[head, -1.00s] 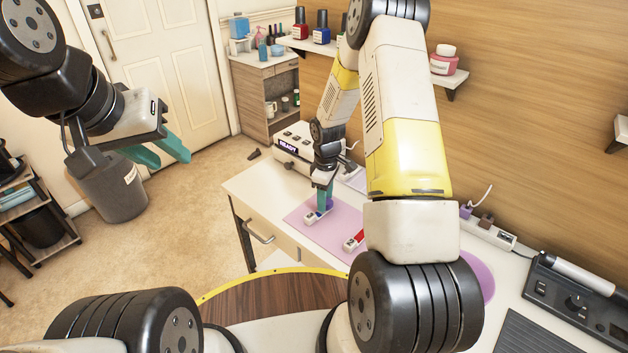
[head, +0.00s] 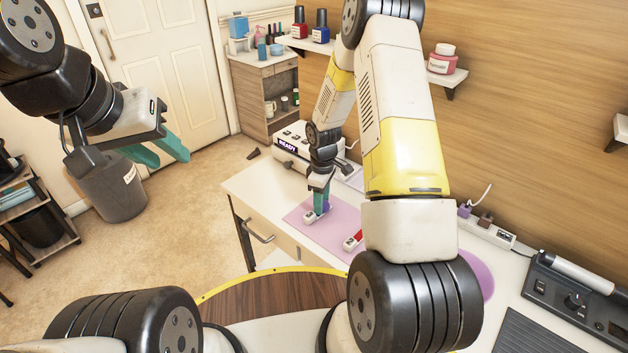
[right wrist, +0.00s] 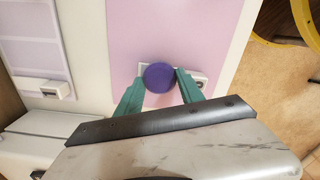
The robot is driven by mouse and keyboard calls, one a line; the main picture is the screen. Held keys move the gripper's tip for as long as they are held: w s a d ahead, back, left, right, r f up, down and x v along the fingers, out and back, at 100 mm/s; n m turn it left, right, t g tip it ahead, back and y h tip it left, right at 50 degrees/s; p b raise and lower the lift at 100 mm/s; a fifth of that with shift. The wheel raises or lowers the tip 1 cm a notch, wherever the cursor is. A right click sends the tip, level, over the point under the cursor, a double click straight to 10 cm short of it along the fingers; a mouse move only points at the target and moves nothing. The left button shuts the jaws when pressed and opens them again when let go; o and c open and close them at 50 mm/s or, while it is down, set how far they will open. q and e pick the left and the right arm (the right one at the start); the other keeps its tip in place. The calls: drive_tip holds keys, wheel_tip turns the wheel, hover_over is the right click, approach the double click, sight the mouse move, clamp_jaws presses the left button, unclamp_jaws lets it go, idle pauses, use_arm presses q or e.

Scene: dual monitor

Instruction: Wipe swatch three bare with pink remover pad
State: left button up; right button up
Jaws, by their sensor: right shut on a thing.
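My right gripper (head: 320,197) is shut on a round purple-blue pad (right wrist: 159,76), seen from above between its teal fingers in the right wrist view. The pad is over a white swatch (right wrist: 199,80) on the pink mat (right wrist: 190,25) and hides its middle; I cannot tell if they touch. In the head view the swatch's white end (head: 309,217) shows beside the fingers, its number too small to read. A red-and-white swatch (head: 353,240) lies to the right, partly behind my arm. My left gripper (head: 171,161) is open and empty, away from the desk.
A box with a READY display (head: 288,146) stands behind the mat. A jar of pink liquid (head: 441,60) and polish bottles (head: 321,28) are on wall shelves. A power strip (head: 495,234) and a black device (head: 575,300) are at the right.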

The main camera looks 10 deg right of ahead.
sight(324, 201)
drive_tip(key=shift+w+d+f, duration=0.1)
drive_tip(key=shift+w+d, duration=0.3)
drive_tip(key=shift+d, duration=0.15)
drive_tip(key=shift+s+a+f, duration=0.1)
drive_tip(key=shift+s+a, duration=0.3)
drive_tip(key=shift+a, duration=0.15)
drive_tip(key=shift+w+d, duration=0.4)
drive_tip(key=shift+d, duration=0.2)
drive_tip(key=shift+r, duration=2.95)
drive_tip(key=shift+r, duration=1.5)
